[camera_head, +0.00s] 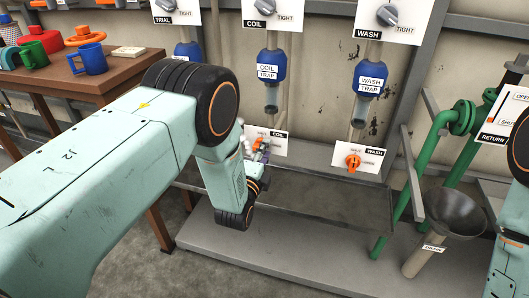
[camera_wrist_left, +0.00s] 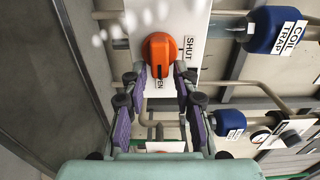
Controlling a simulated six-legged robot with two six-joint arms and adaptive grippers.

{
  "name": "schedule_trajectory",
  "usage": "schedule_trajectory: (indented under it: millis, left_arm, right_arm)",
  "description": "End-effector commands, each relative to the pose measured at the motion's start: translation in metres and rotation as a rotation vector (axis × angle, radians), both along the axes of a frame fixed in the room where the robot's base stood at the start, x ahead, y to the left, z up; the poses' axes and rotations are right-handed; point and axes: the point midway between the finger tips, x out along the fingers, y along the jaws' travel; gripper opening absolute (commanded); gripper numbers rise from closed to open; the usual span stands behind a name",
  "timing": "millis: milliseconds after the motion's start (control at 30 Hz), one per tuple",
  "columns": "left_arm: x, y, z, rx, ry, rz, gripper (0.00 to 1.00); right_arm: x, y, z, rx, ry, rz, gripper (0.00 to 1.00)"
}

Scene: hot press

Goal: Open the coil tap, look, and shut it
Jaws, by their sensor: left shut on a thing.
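The coil tap is an orange knob on a white plate with SHUT and OPEN marks, and it shows large in the left wrist view (camera_wrist_left: 158,52). In the head view only a small orange part of it (camera_head: 257,144) shows beside the COIL label. My left gripper (camera_wrist_left: 158,80) has its purple-sided fingers on either side of the knob, closed on it. In the head view the gripper (camera_head: 261,157) is mostly hidden behind my left wrist. White puffs or drops (camera_wrist_left: 115,27) show beside the knob. The knob's exact setting is hard to tell. My right gripper is out of view.
The wash tap (camera_head: 353,162) is to the right, below the wash trap (camera_head: 370,75). The coil trap (camera_head: 270,72) is above the coil tap. A drain funnel (camera_head: 450,213) and green pipes (camera_head: 410,190) stand at right. A wooden table (camera_head: 95,83) with mugs is at left.

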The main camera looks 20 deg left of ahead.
Motion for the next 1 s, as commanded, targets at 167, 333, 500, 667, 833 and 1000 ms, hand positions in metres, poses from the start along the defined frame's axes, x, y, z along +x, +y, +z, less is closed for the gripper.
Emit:
schedule_trajectory:
  millis: [167,333,500,667,833,1000]
  left_arm:
    - [-0.0004,0.0036,-0.0017,0.02,0.002,0.01,0.0]
    - [-0.0003,0.0039,-0.0014,0.022,0.002,0.011,0.0]
    - [-0.0001,0.0042,-0.0012,0.022,0.001,0.012,0.0]
    - [-0.0001,0.0039,-0.0009,0.021,0.001,0.01,0.39]
    - [0.0001,0.0024,-0.0006,0.021,0.0,0.006,0.4]
    - [-0.0018,0.0016,-0.0005,0.022,-0.001,0.004,0.4]
  right_arm:
    - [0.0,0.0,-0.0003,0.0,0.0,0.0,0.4]
    - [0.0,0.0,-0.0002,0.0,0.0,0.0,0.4]
    - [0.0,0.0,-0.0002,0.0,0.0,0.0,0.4]
    - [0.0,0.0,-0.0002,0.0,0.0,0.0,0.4]
    - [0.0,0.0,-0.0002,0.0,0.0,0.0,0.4]
    - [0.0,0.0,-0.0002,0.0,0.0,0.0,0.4]
